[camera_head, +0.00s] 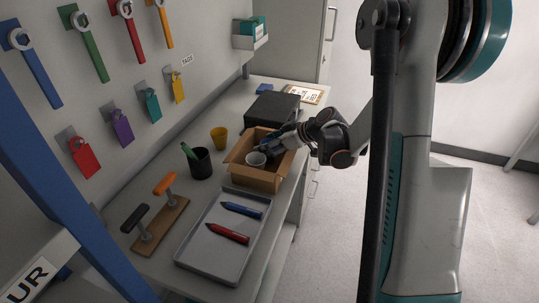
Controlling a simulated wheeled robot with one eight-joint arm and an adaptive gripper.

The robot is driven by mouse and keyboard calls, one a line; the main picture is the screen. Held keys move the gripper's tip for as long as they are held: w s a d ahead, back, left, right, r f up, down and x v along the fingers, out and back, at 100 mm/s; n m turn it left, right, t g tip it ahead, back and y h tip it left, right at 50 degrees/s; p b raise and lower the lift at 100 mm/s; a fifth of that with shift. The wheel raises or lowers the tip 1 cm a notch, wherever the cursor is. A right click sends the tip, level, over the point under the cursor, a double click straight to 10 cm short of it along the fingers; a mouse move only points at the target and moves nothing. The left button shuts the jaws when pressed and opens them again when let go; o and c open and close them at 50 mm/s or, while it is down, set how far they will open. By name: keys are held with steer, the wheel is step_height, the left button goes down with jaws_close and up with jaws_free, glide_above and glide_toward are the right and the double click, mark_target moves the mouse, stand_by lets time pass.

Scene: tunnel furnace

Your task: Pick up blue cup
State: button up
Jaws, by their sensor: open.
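An open cardboard box (262,179) stands on the workbench. A pale grey cup (256,159) is inside it, near the left side. Something blue shows in the box just behind this cup, beside my gripper; it may be the blue cup, but it is too small and covered to tell. My gripper (274,145) reaches in from the right over the box, with its fingers at or just above the opening. It is open. Its fingers hide part of the box's inside, and I cannot tell whether they touch anything.
A yellow cup (219,138) and a black holder (200,164) stand left of the box. A grey tray (196,258) with blue and red pens lies in front. A dark case (273,108) stands behind. A wooden stand (160,226) is at left.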

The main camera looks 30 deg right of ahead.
steer(key=c, duration=0.7)
steer(key=shift+r, duration=0.15)
